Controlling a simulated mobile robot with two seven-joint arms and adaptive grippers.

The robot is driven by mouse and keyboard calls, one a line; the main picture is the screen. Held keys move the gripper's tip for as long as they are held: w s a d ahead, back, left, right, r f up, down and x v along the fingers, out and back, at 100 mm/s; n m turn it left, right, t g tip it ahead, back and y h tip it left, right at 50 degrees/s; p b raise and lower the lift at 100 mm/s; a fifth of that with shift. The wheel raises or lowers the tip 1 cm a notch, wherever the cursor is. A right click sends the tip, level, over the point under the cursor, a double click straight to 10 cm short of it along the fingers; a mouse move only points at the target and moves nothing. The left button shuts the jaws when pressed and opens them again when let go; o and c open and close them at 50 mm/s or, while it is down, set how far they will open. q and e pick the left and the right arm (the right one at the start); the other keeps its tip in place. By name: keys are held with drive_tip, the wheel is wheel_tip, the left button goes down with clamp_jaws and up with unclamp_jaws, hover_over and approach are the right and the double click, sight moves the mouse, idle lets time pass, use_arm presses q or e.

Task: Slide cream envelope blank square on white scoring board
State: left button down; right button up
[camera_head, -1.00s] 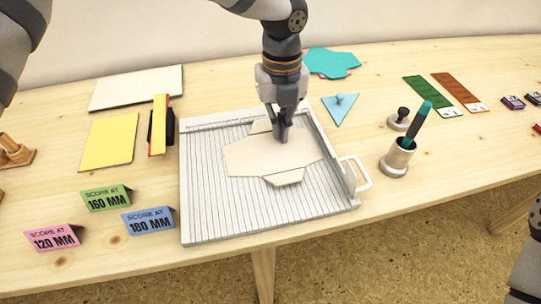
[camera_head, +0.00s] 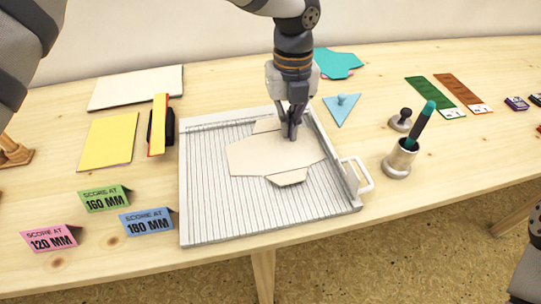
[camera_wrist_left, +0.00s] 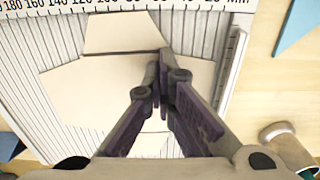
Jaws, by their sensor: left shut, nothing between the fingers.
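The cream envelope blank (camera_head: 262,157) lies flat on the white scoring board (camera_head: 213,208), a little turned against its grooves. It also shows in the left wrist view (camera_wrist_left: 95,88), its upper flap pointing toward the board's millimetre scale (camera_wrist_left: 130,5). My left gripper (camera_head: 290,137) points down at the upper right part of the blank, its fingertips shut and empty, at or just above the paper. The fingertips also show in the left wrist view (camera_wrist_left: 162,90). They hide part of the blank. My right gripper is out of view.
Score cards for 160 mm (camera_head: 104,199), 180 mm (camera_head: 148,221) and 120 mm (camera_head: 50,238) stand left of the board. A pen cup (camera_head: 397,162) stands beyond the board's white handle (camera_head: 357,176). A blue triangle (camera_head: 342,110) lies behind right.

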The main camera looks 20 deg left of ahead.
sight(303, 132)
use_arm(q)
drive_tip(key=shift+w+d, duration=0.35)
drive_tip(key=shift+d, duration=0.1)
drive_tip(key=shift+f, duration=0.1)
drive_tip(key=shift+w+d, duration=0.3)
drive_tip(key=shift+d, duration=0.1)
drive_tip(key=shift+w+d+b, duration=0.1)
drive_tip(key=shift+b, duration=0.2)
drive_tip(key=shift+w+d, duration=0.1)
drive_tip(key=shift+d, duration=0.05)
drive_tip(key=shift+d, duration=0.1)
drive_tip(key=shift+w+d, duration=0.15)
drive_tip(key=shift+d, duration=0.05)
